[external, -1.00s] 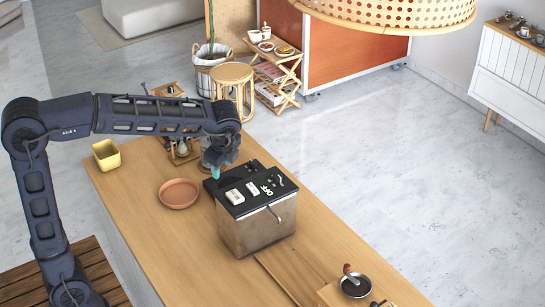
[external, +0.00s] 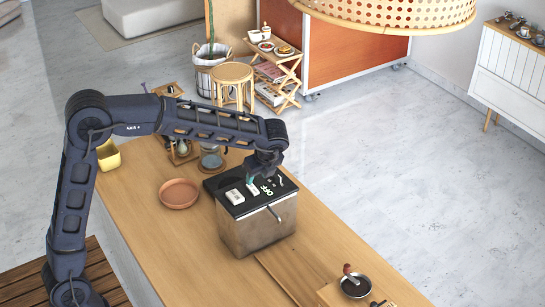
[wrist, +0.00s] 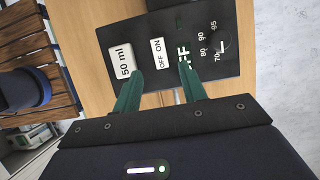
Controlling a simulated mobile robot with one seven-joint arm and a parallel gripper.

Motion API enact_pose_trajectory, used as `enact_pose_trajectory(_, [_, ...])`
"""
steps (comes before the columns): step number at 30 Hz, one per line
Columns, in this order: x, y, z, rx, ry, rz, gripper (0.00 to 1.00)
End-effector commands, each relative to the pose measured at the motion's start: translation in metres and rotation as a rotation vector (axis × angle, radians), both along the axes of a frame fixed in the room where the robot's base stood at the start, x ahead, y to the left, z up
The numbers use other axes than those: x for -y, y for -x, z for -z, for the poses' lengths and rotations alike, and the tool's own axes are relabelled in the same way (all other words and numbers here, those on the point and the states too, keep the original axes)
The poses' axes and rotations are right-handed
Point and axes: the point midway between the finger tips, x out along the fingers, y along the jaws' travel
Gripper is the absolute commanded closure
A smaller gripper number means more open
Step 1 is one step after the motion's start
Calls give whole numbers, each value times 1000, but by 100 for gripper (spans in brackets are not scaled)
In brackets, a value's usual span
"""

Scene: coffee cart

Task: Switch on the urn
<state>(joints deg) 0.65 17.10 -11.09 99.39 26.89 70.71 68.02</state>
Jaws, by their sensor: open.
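The urn (external: 255,228) is a metal box with a black top panel (external: 275,183), standing on the wooden counter. In the wrist view the panel (wrist: 230,68) carries a white "50 ml" block (wrist: 122,63), a white "OFF ON" switch (wrist: 158,53), green "OFF" lettering, and a dial (wrist: 222,46) with temperature marks. My gripper (external: 250,180) is just above the panel, pointing down. In the wrist view its two green fingers (wrist: 161,70) are apart, with the switch just ahead between them. Whether they touch the panel, I cannot tell.
A terracotta dish (external: 179,193) lies left of the urn, with a yellow container (external: 108,156) further left. Glassware on a wooden stand (external: 183,152) is behind. A pan-like dish (external: 354,286) sits at the front right. The counter between is mostly clear.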

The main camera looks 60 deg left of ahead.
Motion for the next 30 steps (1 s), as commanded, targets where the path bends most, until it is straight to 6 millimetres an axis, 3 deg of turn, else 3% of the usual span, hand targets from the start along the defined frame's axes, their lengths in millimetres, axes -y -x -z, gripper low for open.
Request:
enact_pose_trajectory(6, [-14,1,34,-3,-1,0,58])
enact_pose_trajectory(12, [-22,0,52,-1,0,0,58])
enact_pose_trajectory(24, [-24,0,58,0,0,0,58])
enact_pose_trajectory(30, [-24,0,57,0,0,0,96])
